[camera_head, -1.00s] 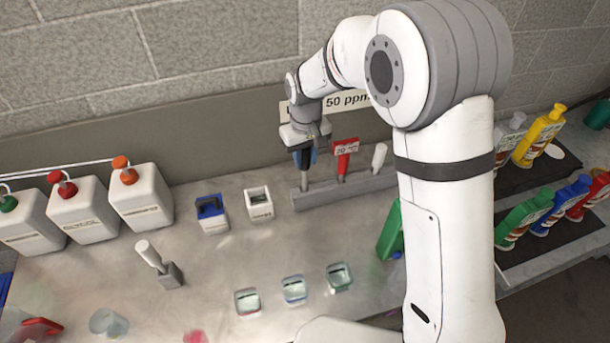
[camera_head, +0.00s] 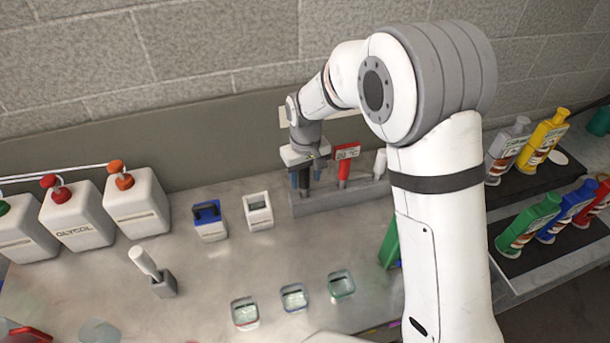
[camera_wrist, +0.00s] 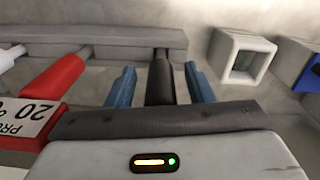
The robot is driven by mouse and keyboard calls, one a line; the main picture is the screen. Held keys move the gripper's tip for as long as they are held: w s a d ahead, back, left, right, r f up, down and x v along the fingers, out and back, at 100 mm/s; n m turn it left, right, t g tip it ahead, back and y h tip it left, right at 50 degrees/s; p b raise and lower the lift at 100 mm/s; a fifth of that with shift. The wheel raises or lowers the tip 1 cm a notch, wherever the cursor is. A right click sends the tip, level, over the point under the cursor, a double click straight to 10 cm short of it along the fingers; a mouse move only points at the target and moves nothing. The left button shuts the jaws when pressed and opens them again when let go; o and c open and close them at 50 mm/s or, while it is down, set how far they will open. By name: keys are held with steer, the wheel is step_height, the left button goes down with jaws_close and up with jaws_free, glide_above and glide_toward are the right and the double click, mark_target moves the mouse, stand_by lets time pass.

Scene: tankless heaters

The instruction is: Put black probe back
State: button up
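The black probe (camera_head: 304,178) stands in the grey rack (camera_head: 330,202), at its left end. In the wrist view the black probe (camera_wrist: 160,82) lies between the two blue fingers, its far end at the rack (camera_wrist: 100,38). My gripper (camera_head: 305,178) is around the probe from above. In the wrist view my gripper (camera_wrist: 161,86) is open, with a visible gap between each finger and the probe. How deep the probe sits in its slot is hard to tell.
A red-handled probe (camera_head: 344,164) and a white one (camera_head: 380,163) stand in the same rack. Small square cups (camera_head: 294,297) are in front. Jugs (camera_head: 138,200) line the back left.

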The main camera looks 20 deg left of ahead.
step_height(320, 180, up, 12)
steer(key=p, duration=0.7)
steer(key=shift+r, duration=0.15)
steer(key=shift+d+r, duration=0.25)
steer(key=shift+d, duration=0.05)
steer(key=s+d+r+m+t, duration=0.1)
steer(key=s+d+r+m, duration=0.1)
steer(key=d+r, duration=0.45)
steer(key=s+d+r+m+t, duration=0.1)
steer(key=s+d+r, duration=0.25)
steer(key=d, duration=0.55)
steer(key=s+d+r+m+t, duration=0.2)
steer(key=s+d+m, duration=0.3)
steer(key=s+d, duration=0.9)
steer(key=shift+s+r, duration=0.4)
steer(key=shift+r, duration=0.1)
